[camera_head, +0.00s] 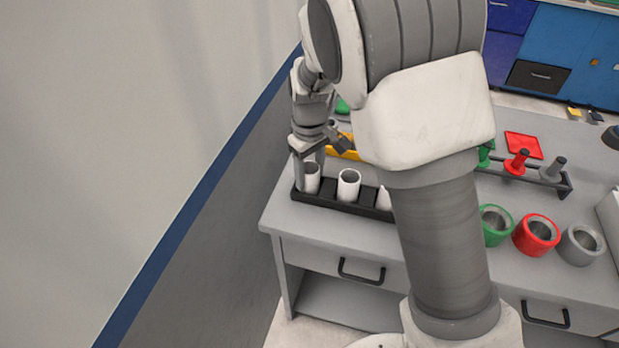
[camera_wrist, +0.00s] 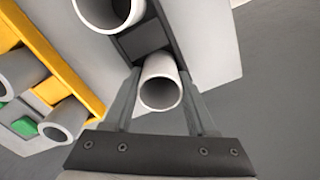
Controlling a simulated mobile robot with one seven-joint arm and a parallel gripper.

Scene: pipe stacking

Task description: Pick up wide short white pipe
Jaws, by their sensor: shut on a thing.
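A white pipe (camera_head: 311,178) stands upright in the left end of a black tray (camera_head: 331,203) on the grey workbench. My gripper (camera_head: 309,165) reaches down over that end from above. In the wrist view my gripper (camera_wrist: 160,95) has its two fingers on either side of the white pipe (camera_wrist: 160,84), shut on it. The pipe's end still lies at the black tray (camera_wrist: 145,40); I cannot tell whether it is lifted. A second white pipe (camera_head: 348,185) stands in the middle of the tray. Another white pipe (camera_head: 384,198) is partly hidden by my arm.
A yellow tray (camera_head: 345,150) lies behind the black one, with grey pipes in the wrist view (camera_wrist: 22,72). Green (camera_head: 494,224), red (camera_head: 536,234) and grey (camera_head: 580,244) wide pipes stand at the right. A wall (camera_head: 190,240) runs close along the bench's left side.

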